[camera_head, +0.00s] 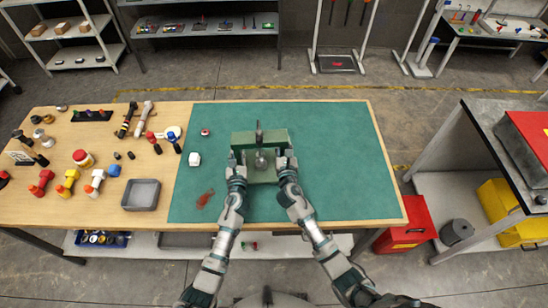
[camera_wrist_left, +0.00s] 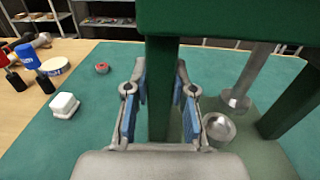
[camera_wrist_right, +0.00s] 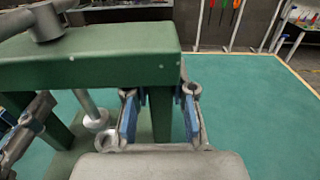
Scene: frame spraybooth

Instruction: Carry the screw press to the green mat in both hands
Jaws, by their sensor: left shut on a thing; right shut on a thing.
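The green screw press (camera_head: 260,140) is over the green mat (camera_head: 330,175) in the head view, upright, with a grey screw and handle on top. I cannot tell whether its base touches the mat. My left gripper (camera_head: 236,165) is shut on the press's left upright, which shows between its blue-padded fingers in the left wrist view (camera_wrist_left: 160,95). My right gripper (camera_head: 286,160) is shut on the right upright, seen between its fingers in the right wrist view (camera_wrist_right: 160,110). The arms hide part of the press's near side.
A white block (camera_head: 194,158), a small red-topped item (camera_head: 205,132) and a reddish patch (camera_head: 205,198) are on the mat left of the press. A grey tray (camera_head: 142,194) and several bottles and tools stand on the bare wood at left. The mat's right side is clear.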

